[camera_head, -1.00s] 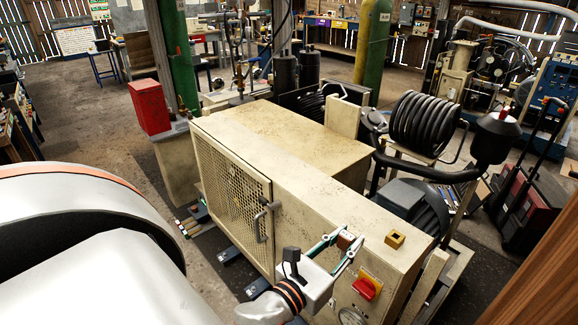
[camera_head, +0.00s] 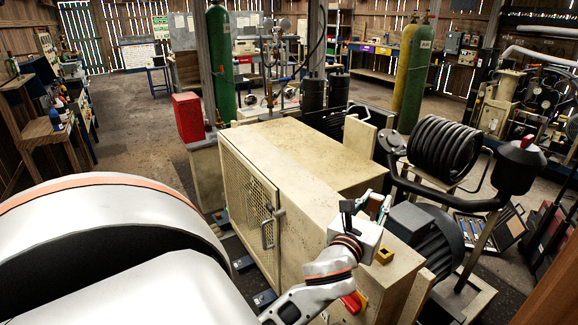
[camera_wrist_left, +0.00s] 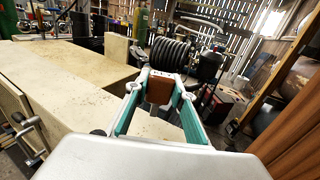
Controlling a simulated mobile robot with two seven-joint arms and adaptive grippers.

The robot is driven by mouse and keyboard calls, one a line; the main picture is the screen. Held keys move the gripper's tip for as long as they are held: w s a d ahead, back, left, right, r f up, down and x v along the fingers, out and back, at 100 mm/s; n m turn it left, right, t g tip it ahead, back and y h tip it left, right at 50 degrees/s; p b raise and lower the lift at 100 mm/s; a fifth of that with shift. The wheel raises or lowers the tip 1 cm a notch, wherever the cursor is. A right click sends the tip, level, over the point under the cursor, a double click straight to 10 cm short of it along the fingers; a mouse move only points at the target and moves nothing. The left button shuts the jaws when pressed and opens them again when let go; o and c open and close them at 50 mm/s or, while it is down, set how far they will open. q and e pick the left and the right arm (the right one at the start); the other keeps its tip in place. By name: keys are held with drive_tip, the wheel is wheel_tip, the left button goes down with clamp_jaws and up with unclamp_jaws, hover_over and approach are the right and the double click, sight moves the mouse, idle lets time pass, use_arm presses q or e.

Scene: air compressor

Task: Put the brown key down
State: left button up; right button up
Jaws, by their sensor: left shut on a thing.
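The brown key (camera_wrist_left: 159,88) is a small reddish-brown block held between the fingertips of my left gripper (camera_wrist_left: 160,84) in the left wrist view. In the head view, my left gripper (camera_head: 376,204) is over the right part of the beige compressor cabinet (camera_head: 318,197), fingers pointing away. There the key is mostly hidden by the gripper. I cannot tell how high it is above the cabinet top. A yellow square piece with a dark centre (camera_head: 385,256) sits on the cabinet top, just in front of the gripper. My right gripper is not in view.
A red switch on a yellow plate (camera_head: 353,302) is on the cabinet front, partly behind my arm. A black coiled hose (camera_head: 445,150) and a dark funnel-shaped part (camera_head: 518,165) stand to the right. The cabinet top left of the gripper is clear.

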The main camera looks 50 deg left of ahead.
use_arm(q)
drive_tip(key=w+a+r+n+g+y+b, duration=0.1)
drive_tip(key=w+a+r+n+g+y, duration=0.3)
drive_tip(key=a+r, duration=0.65)
drive_tip(key=shift+t+y, duration=0.4)
drive_tip(key=shift+y, duration=0.3)
drive_tip(key=f+b, duration=0.2)
drive_tip(key=f, duration=0.4)
drive_tip(key=a+f+b, duration=0.1)
drive_tip(key=f+b, duration=0.1)
drive_tip(key=f, duration=0.5)
drive_tip(key=f+b, duration=0.2)
drive_tip(key=f, duration=0.5)
drive_tip(key=shift+w+a+f, duration=0.1)
drive_tip(key=shift+a+f, duration=0.05)
drive_tip(key=shift+a, duration=0.15)
drive_tip(key=shift+f, duration=0.25)
drive_tip(key=shift+f, duration=0.1)
drive_tip(key=o, duration=1.1)
